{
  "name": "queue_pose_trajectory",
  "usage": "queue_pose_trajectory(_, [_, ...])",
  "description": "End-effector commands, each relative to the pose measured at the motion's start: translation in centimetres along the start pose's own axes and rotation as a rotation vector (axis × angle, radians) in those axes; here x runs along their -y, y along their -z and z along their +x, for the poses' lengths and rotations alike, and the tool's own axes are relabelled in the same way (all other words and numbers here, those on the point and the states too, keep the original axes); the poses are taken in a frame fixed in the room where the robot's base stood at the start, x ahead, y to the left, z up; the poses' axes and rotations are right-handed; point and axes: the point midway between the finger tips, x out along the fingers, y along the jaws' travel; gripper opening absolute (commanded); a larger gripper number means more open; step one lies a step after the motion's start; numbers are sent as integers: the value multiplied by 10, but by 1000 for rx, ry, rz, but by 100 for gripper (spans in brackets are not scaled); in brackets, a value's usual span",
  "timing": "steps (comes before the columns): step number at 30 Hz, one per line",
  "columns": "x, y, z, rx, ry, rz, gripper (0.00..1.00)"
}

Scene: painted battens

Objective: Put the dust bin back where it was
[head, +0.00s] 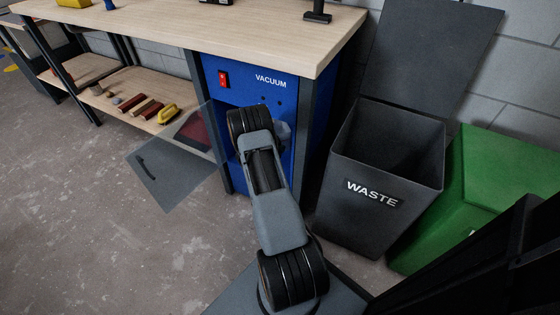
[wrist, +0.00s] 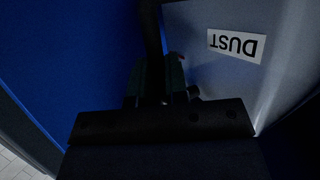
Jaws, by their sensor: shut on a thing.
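The dust bin (wrist: 212,75) is a pale grey container with a white DUST label, upside down in the wrist view. My gripper (wrist: 163,88) is shut on the dust bin, at a dark part beside its labelled face; the exact grip is too dark to see. A blue inner wall is close on the left of the wrist view. In the head view my arm reaches to the blue vacuum cabinet (head: 272,98) under the bench and hides the gripper and most of the bin. A pale grey patch shows just right of my wrist, perhaps the bin.
A see-through door (head: 166,176) with a dark handle stands open left of the cabinet. A dark waste bin (head: 345,152) with its lid up stands to the right, beside a green bin (head: 503,165). The wooden bench (head: 235,38) overhangs the cabinet. Floor at left is clear.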

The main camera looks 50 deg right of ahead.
Motion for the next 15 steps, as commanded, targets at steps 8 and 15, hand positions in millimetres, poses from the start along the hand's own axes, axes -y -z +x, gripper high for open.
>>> queue_pose_trajectory(8, [4, -14, 17, -1, 1, 0, 0])
queue_pose_trajectory(15, [4, -27, 22, 0, 0, -1, 0])
